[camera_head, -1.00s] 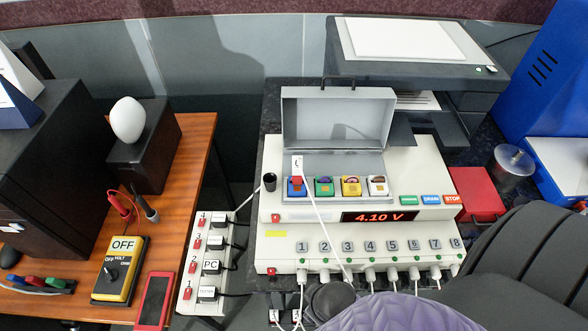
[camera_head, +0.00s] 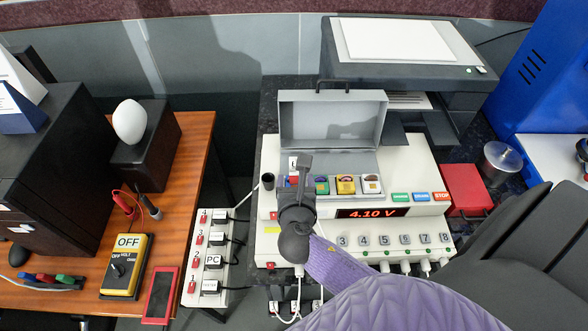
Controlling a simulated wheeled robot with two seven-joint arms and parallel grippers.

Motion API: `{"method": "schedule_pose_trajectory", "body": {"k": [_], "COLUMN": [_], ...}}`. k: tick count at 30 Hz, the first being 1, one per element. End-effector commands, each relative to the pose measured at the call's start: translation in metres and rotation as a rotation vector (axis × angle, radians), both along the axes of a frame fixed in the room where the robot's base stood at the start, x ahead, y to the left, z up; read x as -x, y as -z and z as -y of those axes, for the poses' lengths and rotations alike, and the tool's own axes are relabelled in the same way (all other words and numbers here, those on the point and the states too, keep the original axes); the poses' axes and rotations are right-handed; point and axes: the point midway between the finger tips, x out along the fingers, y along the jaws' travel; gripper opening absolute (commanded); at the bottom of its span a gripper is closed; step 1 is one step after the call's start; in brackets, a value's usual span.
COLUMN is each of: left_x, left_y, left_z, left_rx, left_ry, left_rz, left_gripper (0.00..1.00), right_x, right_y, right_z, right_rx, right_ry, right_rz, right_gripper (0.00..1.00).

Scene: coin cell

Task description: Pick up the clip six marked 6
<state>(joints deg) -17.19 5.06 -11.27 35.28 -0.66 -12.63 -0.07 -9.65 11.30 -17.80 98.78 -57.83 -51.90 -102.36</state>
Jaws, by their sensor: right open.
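A red clip (camera_head: 292,180) with a white tag (camera_head: 293,163) stands at the leftmost, blue slot inside the open grey case of the tester. The mark on the tag is too small to read. My right gripper (camera_head: 305,166) is open and reaches up from the front, its dark fingers just right of the tag. It partly hides the clip, the blue slot and the clip's cable. I cannot tell whether the fingers touch the clip. My left gripper is not in view.
The tester (camera_head: 415,165) shows 4.10 V on its display (camera_head: 372,213). Number tiles up to 8 (camera_head: 445,239) line its front; my arm covers the lowest ones. The grey lid (camera_head: 332,120) stands open behind. A red box (camera_head: 465,188) and metal cup (camera_head: 500,160) stand right.

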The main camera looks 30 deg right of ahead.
Motion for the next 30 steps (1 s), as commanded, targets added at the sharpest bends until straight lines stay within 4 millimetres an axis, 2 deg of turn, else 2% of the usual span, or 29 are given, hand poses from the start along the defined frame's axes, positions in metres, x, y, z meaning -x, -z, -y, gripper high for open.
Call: {"method": "schedule_pose_trajectory", "body": {"k": [9, 17, 27, 30], "left_x": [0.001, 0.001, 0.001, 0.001], "left_y": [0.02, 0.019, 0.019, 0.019], "left_z": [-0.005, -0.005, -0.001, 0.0], "left_rx": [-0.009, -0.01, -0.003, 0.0], "left_ry": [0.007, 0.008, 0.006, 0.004], "left_rz": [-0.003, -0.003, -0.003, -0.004], "left_gripper": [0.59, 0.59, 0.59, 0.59], "right_x": [-0.045, -0.049, -0.049, -0.049], "right_y": [0.024, 0.023, 0.023, 0.023], "right_z": [0.025, 0.027, 0.027, 0.027], "right_rx": [-0.004, -0.006, -0.006, -0.006], "right_ry": [0.003, 0.002, 0.003, 0.003], "right_rz": [0.0, 0.0, 0.0, 0.0], "right_gripper": [0.74, 0.74, 0.02, 0.0]}}
